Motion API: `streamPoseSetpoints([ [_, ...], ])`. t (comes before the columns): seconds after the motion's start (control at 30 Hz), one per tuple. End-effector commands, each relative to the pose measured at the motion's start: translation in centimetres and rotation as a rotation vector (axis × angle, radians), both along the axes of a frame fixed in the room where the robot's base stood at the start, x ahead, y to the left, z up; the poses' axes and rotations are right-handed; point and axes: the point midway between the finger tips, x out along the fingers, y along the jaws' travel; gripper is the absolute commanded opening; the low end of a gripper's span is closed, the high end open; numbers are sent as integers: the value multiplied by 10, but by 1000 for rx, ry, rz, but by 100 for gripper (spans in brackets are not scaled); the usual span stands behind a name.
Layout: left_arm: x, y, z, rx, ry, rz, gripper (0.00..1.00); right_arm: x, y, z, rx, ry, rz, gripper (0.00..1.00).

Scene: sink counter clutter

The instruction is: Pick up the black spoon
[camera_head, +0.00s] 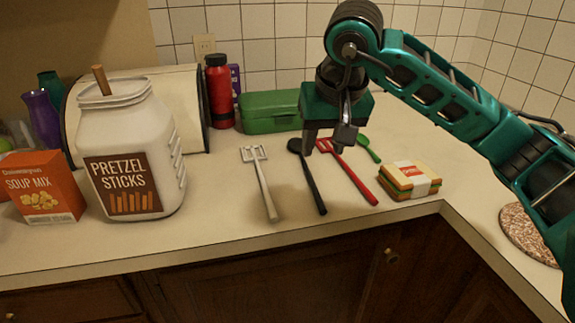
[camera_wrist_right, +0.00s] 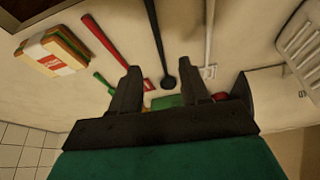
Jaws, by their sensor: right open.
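The black spoon (camera_head: 311,180) lies on the counter between a white slotted turner (camera_head: 262,185) and a red utensil (camera_head: 352,173). Its bowl is at the back, close to my right gripper, and its handle points to the front edge. My right gripper (camera_head: 331,149) is open and empty, above the counter near the heads of the black spoon and red utensil. In the right wrist view the black spoon (camera_wrist_right: 158,45) runs down between the two open fingers (camera_wrist_right: 158,90), with its bowl just beyond the tips. My left gripper is not in view.
A green utensil (camera_head: 369,150) and a wrapped sandwich (camera_head: 410,180) lie to the right. A green box (camera_head: 268,112), red bottle (camera_head: 219,92) and bread bin (camera_head: 190,105) stand behind. A pretzel jar (camera_head: 130,150) and soup mix box (camera_head: 42,188) stand left. Counter in front is clear.

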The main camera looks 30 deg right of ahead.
Motion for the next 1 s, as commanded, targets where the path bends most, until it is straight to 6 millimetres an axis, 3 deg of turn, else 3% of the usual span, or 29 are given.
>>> streamPoseSetpoints([
  [0.07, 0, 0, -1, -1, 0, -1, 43, 2, -7, -2, -27, -4, -4, 46],
  [0.4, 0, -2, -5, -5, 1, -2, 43, 23, -13, -56, -26, -2, -3, 46],
  [0.67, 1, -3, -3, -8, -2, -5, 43, 32, -16, -75, -24, -4, -3, 46],
  [1.0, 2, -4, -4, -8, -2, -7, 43, 51, -22, -112, -24, -4, -2, 46],
])
